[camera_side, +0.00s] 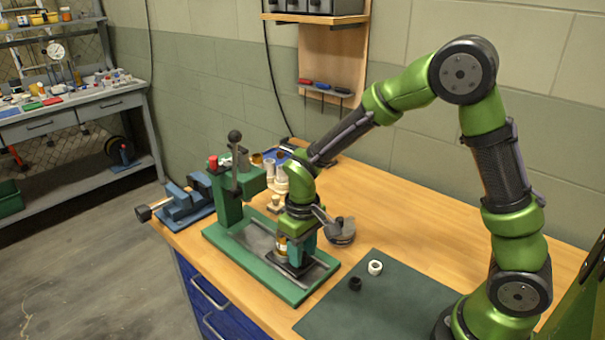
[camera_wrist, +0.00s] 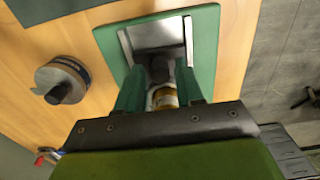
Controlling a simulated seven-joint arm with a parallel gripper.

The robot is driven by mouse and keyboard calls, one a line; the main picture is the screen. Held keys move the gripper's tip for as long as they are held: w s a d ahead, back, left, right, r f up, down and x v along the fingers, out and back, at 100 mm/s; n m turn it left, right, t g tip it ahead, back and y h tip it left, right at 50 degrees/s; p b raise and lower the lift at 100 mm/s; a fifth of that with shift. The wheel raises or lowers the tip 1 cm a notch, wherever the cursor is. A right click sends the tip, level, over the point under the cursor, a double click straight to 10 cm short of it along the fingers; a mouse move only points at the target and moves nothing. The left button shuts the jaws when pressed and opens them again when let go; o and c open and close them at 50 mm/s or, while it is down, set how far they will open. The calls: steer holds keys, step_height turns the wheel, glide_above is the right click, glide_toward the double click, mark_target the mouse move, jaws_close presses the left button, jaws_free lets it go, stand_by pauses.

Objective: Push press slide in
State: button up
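The green press (camera_side: 232,195) stands upright on its long green base (camera_side: 260,262) near the table's left edge. The slide (camera_side: 290,266), a dark plate, is at the front end of the base, out from under the press head. A small white and gold cylinder (camera_side: 281,246) is at the slide, partly hidden by my gripper. My gripper (camera_side: 296,258) points down over the slide. In the wrist view, its two green fingers (camera_wrist: 160,84) stand apart, with a dark knob (camera_wrist: 159,70) and the cylinder (camera_wrist: 165,98) between them. Whether the fingers touch either is unclear.
A round grey metal piece (camera_side: 340,231) sits right of the press. A white ring (camera_side: 375,267) and a black ring (camera_side: 355,284) lie on or by the dark green mat (camera_side: 385,300). A blue vise (camera_side: 186,200) is at the left. Small parts stand behind the press.

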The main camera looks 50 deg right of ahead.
jaws_close()
steer(key=w, duration=0.8)
steer(key=shift+w+r, duration=0.1)
steer(key=shift+w, duration=0.1)
steer(key=shift+o, duration=1.4)
jaws_free()
step_height(320, 180, up, 17)
